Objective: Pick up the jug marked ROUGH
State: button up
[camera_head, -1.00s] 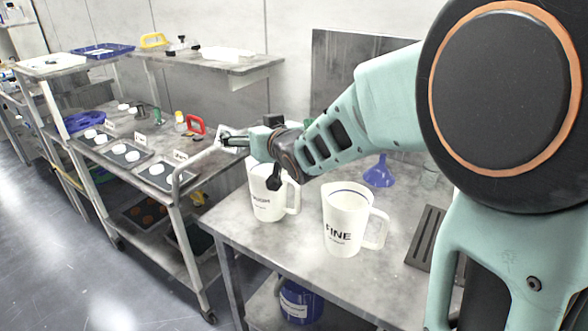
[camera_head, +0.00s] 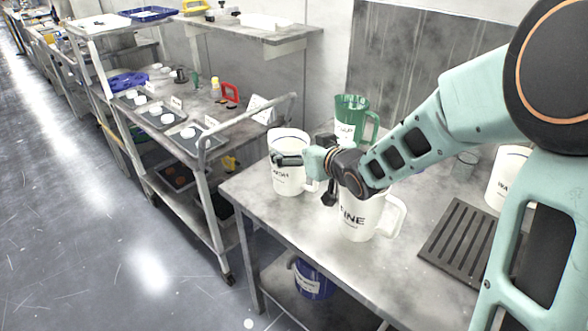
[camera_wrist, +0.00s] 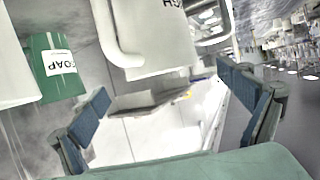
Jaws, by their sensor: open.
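The white jug marked ROUGH (camera_head: 287,182) stands upright at the left end of the steel table in the head view. My gripper (camera_head: 278,159) overlaps its upper part there and covers some of it. In the wrist view the jug (camera_wrist: 165,45) appears upside down at the top, with its handle on the left and only the end of its lettering showing. My gripper (camera_wrist: 168,112) is open there, its two dark blue finger pads wide apart. The jug is not between the pads, and nothing is held.
The white FINE jug (camera_head: 357,228) stands close on the right, partly behind my wrist. A green SOAP jug (camera_head: 350,108) stands behind. A dark slotted rack (camera_head: 458,243) and another white jug (camera_head: 505,178) are further right. A trolley (camera_head: 205,150) with trays stands left.

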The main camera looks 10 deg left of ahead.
aim_at(291, 143)
jog(key=x, duration=0.6)
jog(key=shift+f, duration=0.1)
jog(key=shift+c, duration=0.3)
jog(key=c, duration=1.5)
jog(key=shift+c, duration=0.9)
jog(key=shift+a, duration=0.1)
